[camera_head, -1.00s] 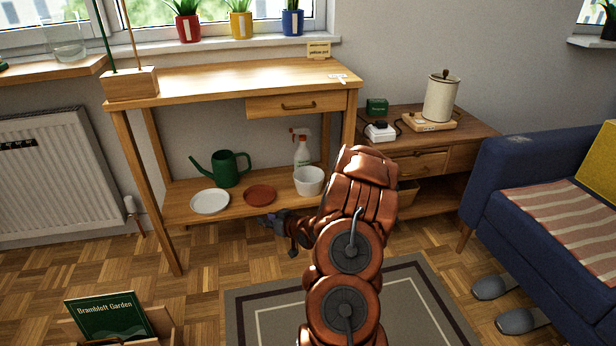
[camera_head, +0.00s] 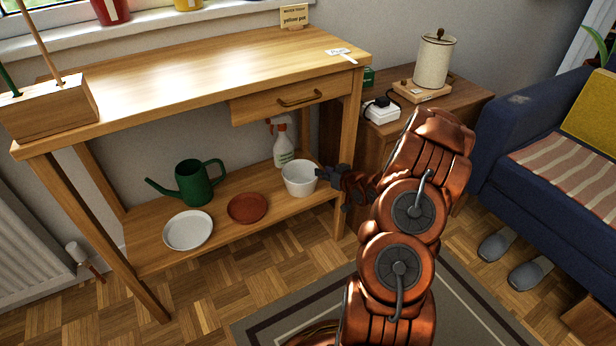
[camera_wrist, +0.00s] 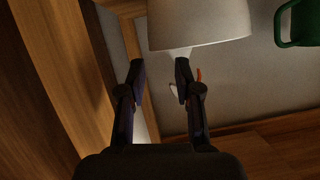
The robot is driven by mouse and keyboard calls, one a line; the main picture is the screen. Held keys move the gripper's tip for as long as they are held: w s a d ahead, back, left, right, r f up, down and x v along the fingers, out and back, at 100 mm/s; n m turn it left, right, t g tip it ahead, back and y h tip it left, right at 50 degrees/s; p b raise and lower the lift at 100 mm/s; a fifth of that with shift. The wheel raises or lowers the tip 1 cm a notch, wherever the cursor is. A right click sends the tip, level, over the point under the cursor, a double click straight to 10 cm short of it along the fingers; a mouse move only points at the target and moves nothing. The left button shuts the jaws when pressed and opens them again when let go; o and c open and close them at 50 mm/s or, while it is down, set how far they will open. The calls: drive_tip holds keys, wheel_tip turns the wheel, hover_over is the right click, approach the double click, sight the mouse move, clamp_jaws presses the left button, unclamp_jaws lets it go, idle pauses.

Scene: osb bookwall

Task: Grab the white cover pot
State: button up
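The white cover pot (camera_head: 299,182) stands upright on the lower shelf (camera_head: 262,233) of the wooden table, near its right end. My gripper (camera_head: 328,177) is just right of the pot at about rim height in the head view. In the wrist view the pot (camera_wrist: 198,24) fills the top middle, appearing upside down, beyond the fingertips. My gripper (camera_wrist: 159,72) has its two fingers apart with nothing between them. Whether a finger touches the pot I cannot tell.
A terracotta saucer (camera_head: 247,208), a white saucer (camera_head: 188,231), a green watering can (camera_head: 194,183) and a spray bottle (camera_head: 283,145) share the shelf. The table's front right leg (camera_head: 348,150) is close to my gripper. The drawer (camera_head: 291,98) hangs above.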

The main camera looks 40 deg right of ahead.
drive_tip(key=shift+w+d+f+b, duration=0.2)
drive_tip(key=shift+w+f+b, duration=0.15)
drive_tip(key=shift+w, duration=0.25)
drive_tip(key=shift+w+d+f+b, duration=0.2)
drive_tip(key=shift+w+f, duration=0.1)
drive_tip(key=shift+w, duration=0.25)
drive_tip(key=shift+b+x, duration=1)
drive_tip(key=shift+x, duration=1.15)
drive_tip(key=shift+d+r, duration=0.1)
drive_tip(key=shift+r, duration=0.05)
clamp_jaws()
